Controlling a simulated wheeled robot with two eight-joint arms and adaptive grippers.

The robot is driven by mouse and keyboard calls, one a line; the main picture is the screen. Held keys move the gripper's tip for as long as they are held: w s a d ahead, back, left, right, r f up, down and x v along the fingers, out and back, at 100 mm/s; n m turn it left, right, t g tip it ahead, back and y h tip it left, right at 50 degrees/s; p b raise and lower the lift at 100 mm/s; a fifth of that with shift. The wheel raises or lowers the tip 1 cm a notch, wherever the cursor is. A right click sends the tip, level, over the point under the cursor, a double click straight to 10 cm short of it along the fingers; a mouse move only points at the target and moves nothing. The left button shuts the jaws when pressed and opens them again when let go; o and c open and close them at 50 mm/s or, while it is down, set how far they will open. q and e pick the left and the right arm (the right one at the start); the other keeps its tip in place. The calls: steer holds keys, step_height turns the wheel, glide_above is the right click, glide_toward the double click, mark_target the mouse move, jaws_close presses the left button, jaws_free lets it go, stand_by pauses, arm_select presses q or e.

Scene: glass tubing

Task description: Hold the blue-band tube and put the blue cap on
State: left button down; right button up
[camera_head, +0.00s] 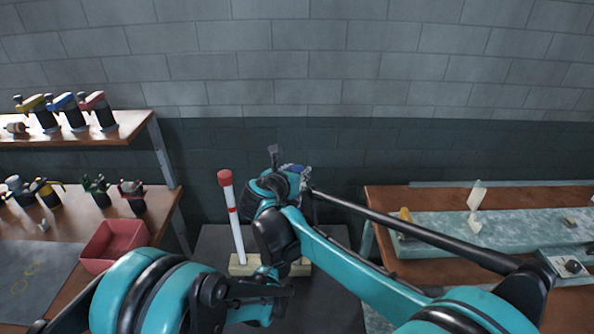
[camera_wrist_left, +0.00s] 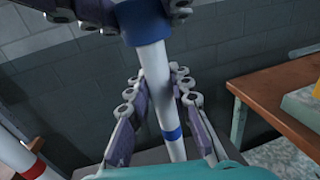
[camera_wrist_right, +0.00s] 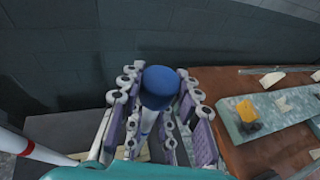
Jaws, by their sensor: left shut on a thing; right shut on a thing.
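The blue-band tube (camera_wrist_left: 172,134) is white and stands slightly tilted in the left wrist view. My left gripper (camera_wrist_left: 155,84) is shut around it, above the blue band. The blue cap (camera_wrist_right: 160,82) is between the fingers of my right gripper (camera_wrist_right: 158,94), which is shut on it. In the left wrist view the cap (camera_wrist_left: 137,14) sits at the tube's top end, in line with it and appearing to touch. How far it is seated cannot be told. In the head view my right gripper (camera_head: 295,172) is high at the centre; my left gripper is hidden behind my arms.
A red-capped tube (camera_head: 238,230) stands in a wooden rack (camera_head: 240,267) just left of my arms. A red bin (camera_head: 112,243) and clamps stand on the left bench. The right bench (camera_head: 385,200) carries a pale slab with small parts.

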steer(key=o, duration=1)
step_height(320, 180, up, 10)
steer(key=shift+r, duration=0.1)
